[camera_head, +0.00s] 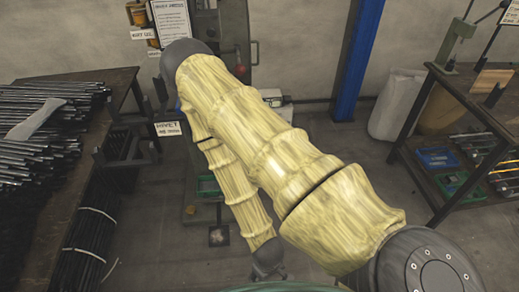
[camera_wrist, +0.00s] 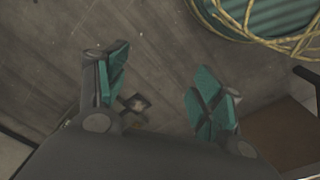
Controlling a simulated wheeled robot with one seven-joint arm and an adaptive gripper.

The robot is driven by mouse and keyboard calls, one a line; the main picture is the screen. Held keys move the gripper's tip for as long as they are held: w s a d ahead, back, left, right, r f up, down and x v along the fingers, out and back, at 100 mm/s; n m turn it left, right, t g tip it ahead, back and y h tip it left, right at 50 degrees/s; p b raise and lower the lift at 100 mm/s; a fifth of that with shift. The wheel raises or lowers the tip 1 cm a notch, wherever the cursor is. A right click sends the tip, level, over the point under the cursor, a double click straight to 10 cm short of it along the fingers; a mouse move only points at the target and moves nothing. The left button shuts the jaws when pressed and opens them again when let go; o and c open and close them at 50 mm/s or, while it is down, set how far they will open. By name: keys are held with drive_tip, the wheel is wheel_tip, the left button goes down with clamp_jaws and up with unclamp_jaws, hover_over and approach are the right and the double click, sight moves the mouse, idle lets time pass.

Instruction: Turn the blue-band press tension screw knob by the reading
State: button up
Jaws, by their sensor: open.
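In the head view a grey press column (camera_head: 236,40) stands at the back wall, mostly hidden behind my yellow-sleeved arm. A small patch of blue shows beside the arm, but I cannot tell if it is the press's band. I cannot make out the tension screw knob or any reading. My gripper (camera_wrist: 160,84) shows in the wrist view, its two teal-padded fingers wide apart with nothing between them. It points down over the floor, and no press shows in that view.
A table (camera_head: 120,82) piled with metal rods stands at left. A shelf bench (camera_head: 437,72) with blue bins stands at right, near a white sack (camera_head: 397,105) and a blue post (camera_head: 357,60). A dark plate (camera_head: 219,236) lies on the floor. Open floor lies right of centre.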

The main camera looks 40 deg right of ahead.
drive_tip(key=w+d+f+n+t+h+b, duration=0.6)
drive_tip(key=w+d+f+n+b, duration=0.4)
drive_tip(key=w+d+f+b, duration=0.95)
drive_tip(key=w+d+r+n+t+h+b, duration=0.1)
drive_tip(key=w+d+n+t+b, duration=0.1)
drive_tip(key=w+b, duration=0.5)
drive_tip(key=w+d+r+n+t+h+b, duration=0.1)
drive_tip(key=w+d+n+t+b, duration=0.2)
drive_tip(key=w, duration=1.1)
drive_tip(key=w+d+r+n+t+h+b, duration=0.1)
drive_tip(key=w+d+n+t+b, duration=0.2)
drive_tip(key=w+n+b, duration=0.3)
drive_tip(key=shift+w+d+r+n+t+b, duration=0.1)
drive_tip(key=shift+w+n+t+b, duration=0.15)
drive_tip(key=shift+w+b, duration=1)
drive_tip(key=shift+w+d+r+n+t+b, duration=0.15)
drive_tip(key=shift+w+t+b, duration=0.1)
drive_tip(key=shift+w+b, duration=0.95)
drive_tip(key=shift+w, duration=0.15)
drive_tip(key=c, duration=1)
drive_tip(key=shift+m+p, duration=0.4)
drive_tip(key=shift+p, duration=0.05)
